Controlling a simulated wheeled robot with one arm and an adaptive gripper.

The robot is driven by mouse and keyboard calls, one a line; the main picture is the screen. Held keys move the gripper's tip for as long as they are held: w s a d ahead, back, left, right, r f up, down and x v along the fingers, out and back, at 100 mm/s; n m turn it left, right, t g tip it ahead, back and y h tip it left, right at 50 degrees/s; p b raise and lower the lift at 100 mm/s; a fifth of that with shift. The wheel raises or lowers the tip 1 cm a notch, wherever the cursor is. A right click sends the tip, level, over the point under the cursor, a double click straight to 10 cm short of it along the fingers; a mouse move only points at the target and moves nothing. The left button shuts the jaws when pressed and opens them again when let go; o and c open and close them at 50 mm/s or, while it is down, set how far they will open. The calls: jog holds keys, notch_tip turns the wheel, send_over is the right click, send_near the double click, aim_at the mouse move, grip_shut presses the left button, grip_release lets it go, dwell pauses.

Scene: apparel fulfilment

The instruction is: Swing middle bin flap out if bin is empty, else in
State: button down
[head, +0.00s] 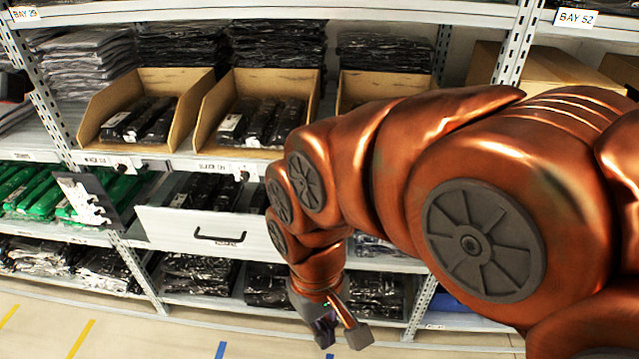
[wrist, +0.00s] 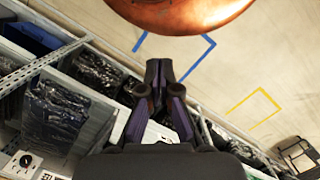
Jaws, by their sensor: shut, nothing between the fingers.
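Three open cardboard bins stand on the upper shelf. The middle bin (head: 205,128) holds several dark plastic-wrapped packs (head: 262,122). The left bin (head: 92,122) also holds dark packs; the right bin (head: 349,92) is mostly hidden by my arm. Small black fittings sit on the label strip under the bins, one below the left bin (head: 122,168) and one below the middle bin (head: 240,174). I cannot tell whether either is the flap. My gripper (head: 342,334) is shut and empty, low and right of the middle bin; its fingers meet in the wrist view (wrist: 158,68).
A white drawer (head: 190,228) with a black handle sticks out below the middle bin. A grey panel (head: 85,200) juts out left of it. Green packs (head: 22,190) lie further left. Lower shelves hold dark packs (head: 200,275). The floor (head: 110,335) in front is clear.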

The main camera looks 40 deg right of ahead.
jog(key=w+d+r+m+t+y, duration=0.1)
jog(key=w+d+r+m+y, duration=0.15)
jog(key=w+m, duration=0.45)
jog(key=w+d+r+m+t+y, duration=0.15)
jog(key=w+d+m, duration=0.35)
jog(key=w, duration=0.5)
jog(key=w+d+m+t+y, duration=0.1)
jog(key=w+d+m+t, duration=0.1)
jog(key=d+m, duration=0.4)
jog(key=w+d+r+m+t+y, duration=0.1)
jog(key=w+d+m, duration=0.3)
jog(key=d, duration=1.2)
jog(key=m+t, duration=0.1)
jog(key=m, duration=0.2)
jog(key=shift+w+d+y, duration=0.35)
jog(key=shift+w+y, duration=0.05)
jog(key=shift+t, duration=0.25)
jog(key=w+a+r+p+x, duration=0.1)
jog(key=r+p+x, duration=0.1)
jog(key=x, duration=1)
jog(key=shift+w+a+f+p, duration=0.3)
jog(key=shift+a+p, duration=0.3)
jog(key=shift+p, duration=0.3)
